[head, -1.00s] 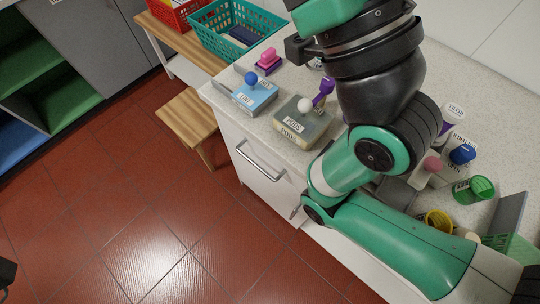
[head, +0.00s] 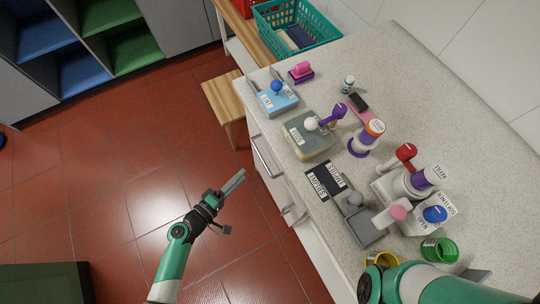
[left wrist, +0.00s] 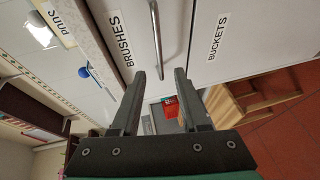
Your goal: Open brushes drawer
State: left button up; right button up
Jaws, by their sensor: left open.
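The brushes drawer (left wrist: 138,25) shows in the left wrist view as a white front labelled BRUSHES, with a vertical-looking metal bar handle (left wrist: 155,38). It looks closed. In the head view a bar handle (head: 266,160) shows on the cabinet front under the counter; its label cannot be read there. My left gripper (head: 240,180) is open and empty, in front of the cabinet, with its fingers toward it. In the left wrist view the open fingers (left wrist: 163,85) appear on either side of the handle's lower end, with no visible contact.
A white front labelled BUCKETS (left wrist: 225,30) adjoins the drawer. The counter (head: 300,190) holds a blue tray (head: 275,99), a grey box (head: 309,138) and several bottles. A wooden stool (head: 224,105) stands near the cabinet's far end. The red floor (head: 130,200) is open.

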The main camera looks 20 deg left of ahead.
aim_at(261, 156)
pick_arm(q)
jog(key=b+x, duration=0.2)
jog(key=x, duration=0.9)
jog(key=shift+d+r+b, duration=0.1)
jog(key=shift+b, duration=0.3)
jog(key=shift+c, duration=0.3)
grip_shut()
